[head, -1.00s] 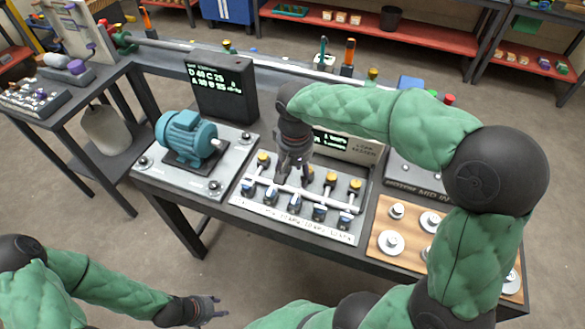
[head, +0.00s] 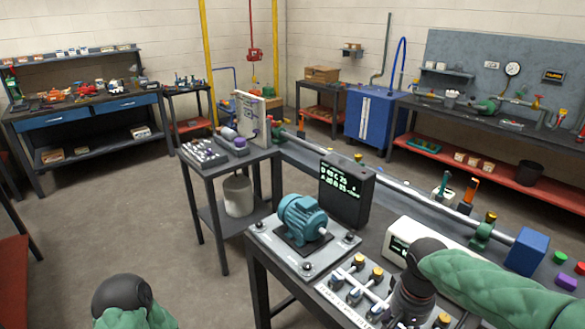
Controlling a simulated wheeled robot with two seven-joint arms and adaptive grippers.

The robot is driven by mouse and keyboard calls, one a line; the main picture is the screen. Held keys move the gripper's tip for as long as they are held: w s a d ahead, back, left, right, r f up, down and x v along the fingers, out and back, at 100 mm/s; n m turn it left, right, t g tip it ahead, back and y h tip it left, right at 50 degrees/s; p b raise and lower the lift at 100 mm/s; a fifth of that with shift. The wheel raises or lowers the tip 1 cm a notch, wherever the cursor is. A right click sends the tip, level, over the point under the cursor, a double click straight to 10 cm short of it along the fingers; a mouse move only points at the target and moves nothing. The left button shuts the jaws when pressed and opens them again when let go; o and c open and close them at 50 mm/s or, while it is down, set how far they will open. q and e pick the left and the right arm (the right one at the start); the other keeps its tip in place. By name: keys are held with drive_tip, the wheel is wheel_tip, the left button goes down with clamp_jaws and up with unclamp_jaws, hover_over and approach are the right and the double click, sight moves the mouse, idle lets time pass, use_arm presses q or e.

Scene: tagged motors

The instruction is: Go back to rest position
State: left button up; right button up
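My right gripper (head: 402,312) points down over the plate with valves (head: 345,284) at the bottom edge of the head view. Its fingertips are cut off or too dark to show whether it is open. The green-sleeved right arm (head: 490,287) reaches in from the right. Of my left arm, only the dark joint and green sleeve (head: 133,318) show at the bottom left. My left gripper is out of view.
A teal motor (head: 302,217) stands on a grey plate beside a black display (head: 345,192). A white instrument box (head: 400,238) is behind my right wrist. A small side table (head: 206,172) stands left of the motor. The floor at the left is clear.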

drive_tip(key=a+f+n+y, duration=0.1)
drive_tip(key=a+f, duration=0.2)
drive_tip(key=f, duration=0.4)
drive_tip(key=s+a+f+y, duration=0.1)
drive_tip(key=a+f, duration=0.2)
drive_tip(key=f, duration=0.4)
drive_tip(key=a+f+n+y, duration=0.1)
drive_tip(key=a+f, duration=0.3)
drive_tip(key=f, duration=0.3)
drive_tip(key=s+a+f, duration=0.2)
drive_tip(key=s+f, duration=0.3)
drive_tip(key=f, duration=0.2)
drive_tip(key=s+a+f+m+y, duration=0.1)
drive_tip(key=s+a+f, duration=0.1)
drive_tip(key=s+f, duration=0.4)
drive_tip(key=x, duration=0.2)
drive_tip(key=shift+f, duration=0.35)
drive_tip(key=shift+d, duration=0.1)
